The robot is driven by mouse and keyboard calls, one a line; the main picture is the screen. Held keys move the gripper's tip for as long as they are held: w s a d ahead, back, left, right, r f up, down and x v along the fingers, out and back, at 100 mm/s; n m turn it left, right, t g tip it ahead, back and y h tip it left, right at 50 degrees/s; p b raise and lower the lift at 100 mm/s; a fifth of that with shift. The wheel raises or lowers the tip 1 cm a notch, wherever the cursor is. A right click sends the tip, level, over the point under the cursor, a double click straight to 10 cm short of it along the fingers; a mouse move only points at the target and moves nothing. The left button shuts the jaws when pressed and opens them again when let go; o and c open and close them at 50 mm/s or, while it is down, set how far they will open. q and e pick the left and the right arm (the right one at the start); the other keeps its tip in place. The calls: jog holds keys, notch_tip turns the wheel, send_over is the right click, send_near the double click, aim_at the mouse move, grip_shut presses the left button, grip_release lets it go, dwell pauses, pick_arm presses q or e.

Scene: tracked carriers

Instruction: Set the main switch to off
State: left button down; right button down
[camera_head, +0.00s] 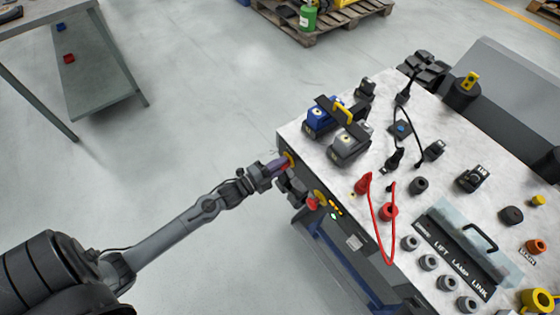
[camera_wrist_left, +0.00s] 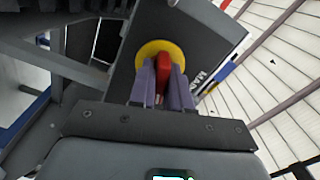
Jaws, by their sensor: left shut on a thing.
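The main switch (camera_head: 290,159) is a red handle on a yellow disc, on the front side face of the workbench near its left corner. In the left wrist view the red handle (camera_wrist_left: 164,70) stands nearly upright in the picture against the yellow disc (camera_wrist_left: 151,46). My left gripper (camera_head: 279,166) reaches it from the left. Its two purple-grey fingers (camera_wrist_left: 163,88) lie on either side of the handle and are shut on it. The fingers hide part of the handle and disc. Part of a label (camera_wrist_left: 199,80) shows beside the disc. My right gripper is not in view.
A red button (camera_head: 312,204) and small lights sit further along the same face. The bench top (camera_head: 400,180) carries blue and grey blocks, a red cable, several knobs and a handled panel (camera_head: 465,250). A pallet (camera_head: 330,25) stands behind.

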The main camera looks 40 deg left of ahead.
pick_arm(q)
jog(key=n+p, duration=0.3)
jog(key=shift+r+n, duration=0.15)
jog(key=shift+n, duration=0.25)
jog(key=n+p, duration=0.2)
jog(key=n, duration=0.1)
jog(key=shift+n, duration=0.3)
jog(key=n+p, duration=0.2)
jog(key=n, duration=0.2)
jog(key=shift+p, duration=0.35)
jog(key=shift+f+n+p, duration=0.2)
jog(key=shift+n+p, duration=0.2)
jog(key=shift+n, duration=0.8)
jog(key=shift+f+n, duration=0.1)
jog(key=shift+n, duration=0.3)
jog(key=c, duration=1.2)
grip_release()
jog(key=shift+o, duration=0.2)
jog(key=shift+s, duration=0.1)
